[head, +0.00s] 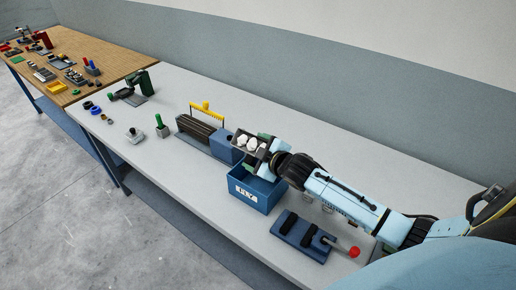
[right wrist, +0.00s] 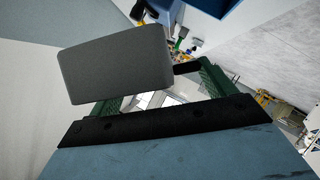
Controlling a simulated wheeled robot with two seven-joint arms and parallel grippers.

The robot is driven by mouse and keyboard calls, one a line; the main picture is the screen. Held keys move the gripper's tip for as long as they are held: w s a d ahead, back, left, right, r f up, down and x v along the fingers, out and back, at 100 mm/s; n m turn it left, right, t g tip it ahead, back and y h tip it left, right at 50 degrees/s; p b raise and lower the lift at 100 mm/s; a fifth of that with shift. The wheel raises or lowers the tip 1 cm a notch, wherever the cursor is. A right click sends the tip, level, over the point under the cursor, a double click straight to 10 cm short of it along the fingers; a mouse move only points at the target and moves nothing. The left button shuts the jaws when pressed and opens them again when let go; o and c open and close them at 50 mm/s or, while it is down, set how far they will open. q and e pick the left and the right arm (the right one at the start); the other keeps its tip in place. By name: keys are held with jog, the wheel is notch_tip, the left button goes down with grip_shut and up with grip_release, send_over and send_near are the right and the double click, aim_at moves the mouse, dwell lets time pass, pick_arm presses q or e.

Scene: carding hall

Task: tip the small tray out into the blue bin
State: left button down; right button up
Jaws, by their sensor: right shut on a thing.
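The small tray (head: 237,148) is dark grey and holds a few white lumps (head: 249,142). My right gripper (head: 265,148) is shut on the tray at its right end and holds it above the back left edge of the blue bin. In the right wrist view a plain grey face of the tray (right wrist: 115,65) shows by the green fingers (right wrist: 160,98). The blue bin (head: 262,203) stands open on the bench with a white label on its front. Its floor is mostly hidden. I cannot tell exactly how far the tray is tilted. My left gripper is out of view.
The grey bench (head: 330,170) carries a carding machine with a yellow handle (head: 206,108) left of the bin. A blue board with black pieces (head: 302,236) and a red knob (head: 354,252) lie in front right. A green peg (head: 161,127) and small parts stand farther left.

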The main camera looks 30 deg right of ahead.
jog(key=shift+d+f+n+t+h+b, duration=0.1)
jog(key=shift+f+n+t+h+b, duration=0.55)
jog(key=shift+n+b, duration=2)
jog(key=shift+f+n+t+h+b, duration=0.3)
jog(key=shift+f+n+t+b, duration=0.8)
jog(key=shift+b, duration=3.3)
jog(key=shift+d+f+n+t+h+b, duration=0.1)
jog(key=shift+f+n+t+h+b, duration=0.35)
jog(key=shift+n+t+b, duration=2.05)
jog(key=m+g+b, duration=0.1)
jog(key=m+g, duration=0.1)
jog(key=shift+r+g+b, duration=0.15)
jog(key=shift+g+b, duration=0.2)
jog(key=shift+b, duration=0.05)
